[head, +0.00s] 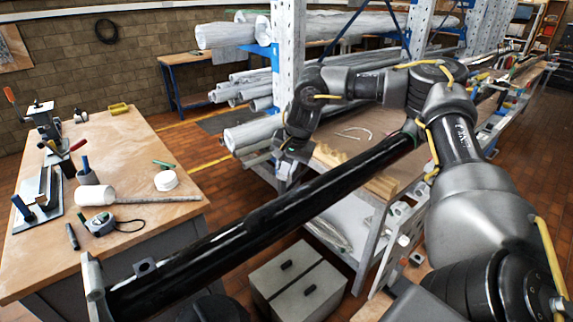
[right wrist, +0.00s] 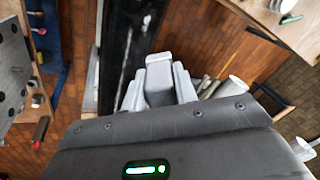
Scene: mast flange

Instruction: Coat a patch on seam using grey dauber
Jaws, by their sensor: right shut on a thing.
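A long black mast (head: 270,213) runs from the lower left to the upper right of the head view. A grey flange (head: 93,278) stands at its near end. A faint ring crosses the mast near its middle; I cannot tell whether it is the seam. My right gripper (head: 286,166) is beyond the mast, apart from it in the picture. In the right wrist view its jaws (right wrist: 160,82) are shut on a pale grey piece (right wrist: 159,58), which looks like the grey dauber. My left gripper is out of view.
A wooden bench (head: 135,150) at left holds a white roll (head: 95,196), a tape measure (head: 100,222), a white tub (head: 166,181) and several handled tools. A rack (head: 288,60) with wrapped tubes stands behind.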

